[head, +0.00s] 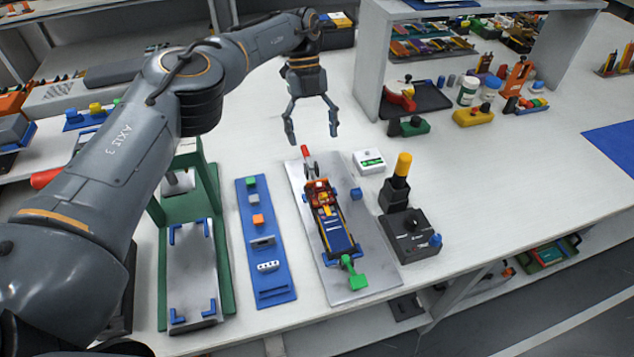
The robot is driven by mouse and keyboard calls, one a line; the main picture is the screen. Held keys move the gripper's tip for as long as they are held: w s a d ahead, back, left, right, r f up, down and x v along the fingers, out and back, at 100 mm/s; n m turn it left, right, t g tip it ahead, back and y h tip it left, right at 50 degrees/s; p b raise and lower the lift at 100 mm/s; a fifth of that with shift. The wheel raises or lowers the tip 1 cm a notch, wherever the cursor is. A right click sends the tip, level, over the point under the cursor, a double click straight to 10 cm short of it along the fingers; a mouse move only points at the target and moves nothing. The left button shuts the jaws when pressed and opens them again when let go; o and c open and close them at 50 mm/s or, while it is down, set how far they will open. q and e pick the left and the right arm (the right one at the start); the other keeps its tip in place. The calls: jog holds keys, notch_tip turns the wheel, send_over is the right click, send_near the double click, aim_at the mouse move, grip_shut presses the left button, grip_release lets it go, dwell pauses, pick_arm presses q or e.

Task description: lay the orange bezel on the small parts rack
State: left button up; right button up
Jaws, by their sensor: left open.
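My left gripper (312,138) is open and empty, pointing down above the table beyond the grey fixture plate (343,285). An orange frame-like part (321,195), which looks like the orange bezel, sits at the far end of a dark blue assembly (337,238) on that plate. My gripper is apart from it, above and behind it. A long blue rack (272,291), which looks like the small parts rack, lies left of the plate. It carries a small green block, a grey block, an orange block (258,220) and grey pieces. My right gripper is not in view.
A green press frame (222,240) stands left of the rack. Right of the plate are a white box (369,162) and a black device (409,236) with a yellow-topped post (402,166). A red-handled clamp and a green clamp (353,273) hold the plate's ends. Shelving stands behind.

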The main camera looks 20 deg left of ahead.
pick_arm(q)
jog(key=p, duration=0.1)
send_over(317, 181)
jog(key=w+a, duration=0.1)
jog(key=w, duration=0.1)
notch_tip(317, 181, down, 6)
jog(key=shift+r, duration=0.25)
jog(key=x, duration=0.1)
jog(key=p+x, duration=0.1)
jog(key=x, duration=0.1)
jog(key=p+x, duration=0.1)
jog(key=shift+w+a+f, duration=0.1)
jog(key=shift+a+f, duration=0.15)
jog(key=shift+d+f, duration=0.1)
jog(key=shift+f, duration=0.3)
jog(key=c, duration=0.8)
